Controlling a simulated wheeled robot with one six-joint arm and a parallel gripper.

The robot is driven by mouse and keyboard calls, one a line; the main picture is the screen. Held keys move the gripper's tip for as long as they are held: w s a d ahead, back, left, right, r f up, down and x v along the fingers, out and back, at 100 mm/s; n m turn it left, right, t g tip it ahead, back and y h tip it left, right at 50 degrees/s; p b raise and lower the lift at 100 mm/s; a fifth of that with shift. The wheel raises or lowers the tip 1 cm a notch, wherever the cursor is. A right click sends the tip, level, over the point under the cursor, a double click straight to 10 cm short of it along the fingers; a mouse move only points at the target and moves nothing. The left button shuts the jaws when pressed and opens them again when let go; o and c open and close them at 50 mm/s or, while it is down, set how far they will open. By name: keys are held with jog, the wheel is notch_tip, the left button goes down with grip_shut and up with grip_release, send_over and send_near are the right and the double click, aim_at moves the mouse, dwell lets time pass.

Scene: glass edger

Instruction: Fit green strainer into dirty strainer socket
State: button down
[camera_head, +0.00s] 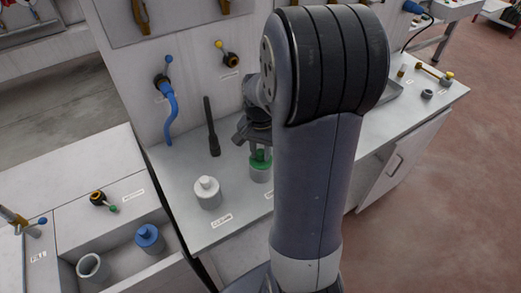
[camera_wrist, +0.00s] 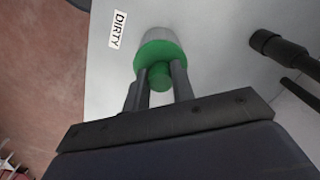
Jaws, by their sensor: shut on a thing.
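The green strainer (camera_head: 261,158) is between the fingers of my gripper (camera_head: 259,150), which is shut on its knob. In the wrist view, the green strainer (camera_wrist: 157,57) shows as a green disc with a knob, between the two dark fingers of my gripper (camera_wrist: 161,76). A pale grey cylinder, the dirty strainer socket (camera_head: 260,174), stands directly below it on the counter. It also shows in the wrist view (camera_wrist: 159,34), beside a label reading DIRTY (camera_wrist: 118,29). The strainer appears at the socket's mouth; I cannot tell how deeply it sits.
A blue hose (camera_head: 169,118) hangs on the wall panel. A blue-topped cylinder (camera_head: 149,238) and an open grey cup (camera_head: 92,267) stand in the trough at lower left.

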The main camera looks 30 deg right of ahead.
jog(key=shift+f, duration=0.3)
jog(key=c, duration=1.1)
grip_release()
jog(key=shift+r, duration=0.15)
notch_tip(320, 180, up, 11)
jog(key=shift+f, duration=0.15)
jog(key=shift+f, duration=0.15)
notch_tip(320, 180, down, 11)
jog(key=shift+r, duration=0.6)
jog(key=shift+r+p, duration=0.25)
jog(key=shift+p, duration=0.1)
